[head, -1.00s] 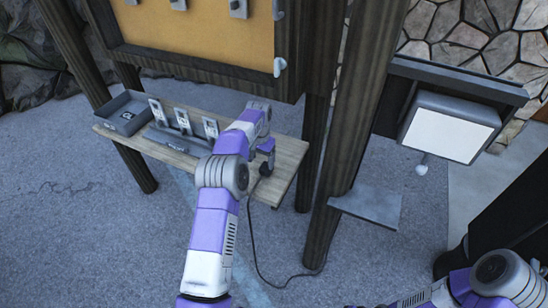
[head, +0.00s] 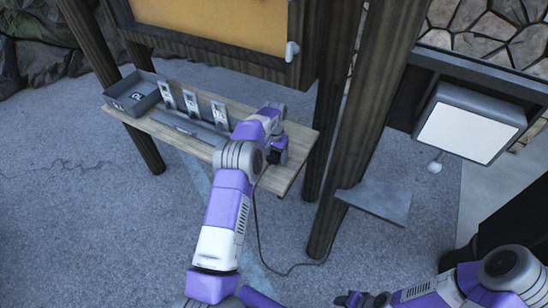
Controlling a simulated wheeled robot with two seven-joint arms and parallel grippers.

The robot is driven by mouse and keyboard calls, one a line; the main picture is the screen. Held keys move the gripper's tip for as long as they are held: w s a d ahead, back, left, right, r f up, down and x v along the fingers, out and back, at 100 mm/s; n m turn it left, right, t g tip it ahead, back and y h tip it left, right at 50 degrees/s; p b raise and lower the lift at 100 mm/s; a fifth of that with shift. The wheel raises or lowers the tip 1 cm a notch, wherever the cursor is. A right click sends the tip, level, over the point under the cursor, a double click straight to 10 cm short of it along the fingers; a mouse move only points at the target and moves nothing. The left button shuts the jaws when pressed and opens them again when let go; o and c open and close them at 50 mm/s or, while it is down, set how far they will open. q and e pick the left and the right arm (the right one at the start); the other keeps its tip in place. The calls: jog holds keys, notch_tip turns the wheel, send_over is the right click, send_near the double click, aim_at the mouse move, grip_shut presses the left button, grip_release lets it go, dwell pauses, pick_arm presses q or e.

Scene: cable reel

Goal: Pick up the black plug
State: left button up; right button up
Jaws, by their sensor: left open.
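My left gripper (head: 277,152) is dark, open, and low over the right end of the wooden table. I cannot make out the black plug; my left gripper and wrist cover that spot. A thin black cable (head: 258,225) comes out from beneath the gripper, hangs over the table's front edge and curves along the ground to a dark post. Part of my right gripper (head: 357,299) shows at the bottom edge, far from the table; its jaws are too small to read.
The wooden table (head: 296,160) bears a grey tray (head: 150,101) at left and several upright metal brackets (head: 191,102) on a grey base. Dark posts (head: 368,120) stand to the right. A grey shelf (head: 376,202) and white-faced box (head: 468,131) are farther right.

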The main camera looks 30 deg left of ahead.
pick_arm(q)
jog(key=c, duration=1)
jog(key=shift+r, duration=0.15)
